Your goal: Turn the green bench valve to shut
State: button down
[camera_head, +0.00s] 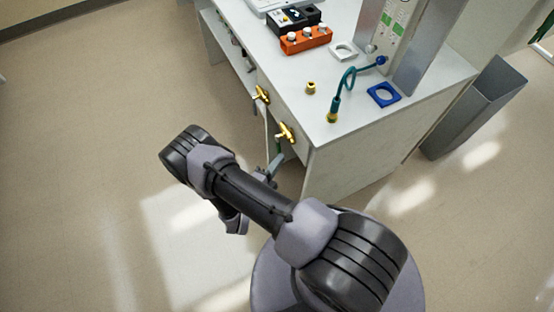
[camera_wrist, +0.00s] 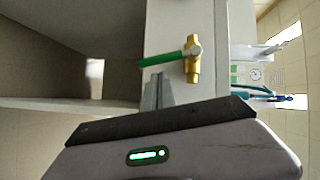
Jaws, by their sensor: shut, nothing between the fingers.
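The green bench valve has a brass body (camera_wrist: 192,62) and a green lever (camera_wrist: 162,58) in the wrist view. The lever sticks out left from the body, away from the bench top, across the body's long line. In the head view the nearer brass valve (camera_head: 286,132) is on the bench front by the corner; its lever is mostly hidden. My gripper (camera_wrist: 156,78) is shut and empty. Its tips are just below the lever in the wrist view; I cannot tell whether they touch. In the head view my gripper (camera_head: 274,170) is partly hidden behind my arm.
A second brass valve (camera_head: 262,95) is farther along the bench front. A grey bin (camera_head: 478,108) stands right. The floor left is clear.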

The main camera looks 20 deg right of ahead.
jog(key=shift+w+f, duration=0.15)
jog(key=shift+w, duration=0.5)
jog(key=w+f+b, duration=0.1)
jog(key=b, duration=0.1)
jog(key=shift+w+b, duration=0.25)
jog(key=shift+b, duration=0.05)
jog(key=shift+s, duration=0.1)
jog(key=s+d+f+p+v, duration=0.1)
jog(key=s+v, duration=0.1)
jog(key=v, duration=1)
jog(key=shift+s+f, duration=0.2)
jog(key=shift+s, duration=0.15)
